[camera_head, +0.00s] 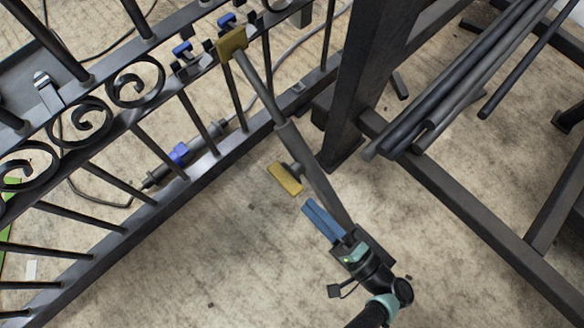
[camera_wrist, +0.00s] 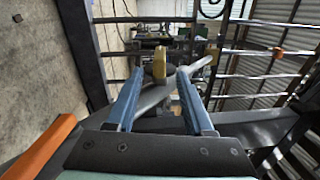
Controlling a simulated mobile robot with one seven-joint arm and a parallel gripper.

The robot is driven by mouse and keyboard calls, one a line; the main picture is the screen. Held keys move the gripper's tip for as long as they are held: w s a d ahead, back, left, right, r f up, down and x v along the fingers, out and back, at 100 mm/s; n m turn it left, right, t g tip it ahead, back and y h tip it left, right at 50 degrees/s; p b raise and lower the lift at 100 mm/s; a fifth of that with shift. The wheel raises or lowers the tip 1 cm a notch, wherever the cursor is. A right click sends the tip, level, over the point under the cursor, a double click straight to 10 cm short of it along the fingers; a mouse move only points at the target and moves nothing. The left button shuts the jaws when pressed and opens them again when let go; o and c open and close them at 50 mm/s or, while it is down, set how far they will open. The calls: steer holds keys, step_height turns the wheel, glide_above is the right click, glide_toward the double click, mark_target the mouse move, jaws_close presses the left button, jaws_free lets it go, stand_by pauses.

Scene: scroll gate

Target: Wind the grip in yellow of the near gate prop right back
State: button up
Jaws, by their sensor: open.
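The gate prop (camera_head: 312,172) is a grey telescoping pole that runs slanting from the lower middle up to the gate. A yellow pad (camera_head: 232,43) at its upper end sits at the gate bars. The yellow grip (camera_head: 285,178) sticks out from the prop's side on a short stem. My gripper (camera_head: 311,209) has blue fingers, just below and right of the grip, pointing towards it. In the wrist view my gripper (camera_wrist: 159,72) is open, and the yellow grip (camera_wrist: 159,64) shows ahead in the gap between the fingertips. Whether they touch it I cannot tell.
The dark gate (camera_head: 150,115) with scrollwork and bars fills the left. A thick dark post (camera_head: 350,90) stands just right of the prop. Several dark pipes (camera_head: 450,85) lie on a frame at the upper right. The floor left of my gripper is mostly clear.

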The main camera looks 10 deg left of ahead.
mark_target(284, 176)
step_height(284, 176, up, 6)
steer(key=m+g+h+p, duration=0.3)
steer(key=m+h+p, duration=0.2)
steer(key=m+p, duration=1.15)
steer(key=shift+m+y, duration=0.25)
steer(key=shift+y, duration=0.05)
steer(key=b+x, duration=0.2)
steer(key=x, duration=0.3)
steer(key=b+x, duration=0.3)
steer(key=x, duration=0.2)
steer(key=shift+w+d+f, duration=0.15)
steer(key=shift+w+f, duration=0.05)
steer(key=shift+w, duration=0.05)
steer(key=shift+w+a+f+b, duration=0.15)
steer(key=shift+w+a+b, duration=0.15)
steer(key=shift+w+a, duration=0.25)
steer(key=shift+s, duration=0.15)
jaws_close()
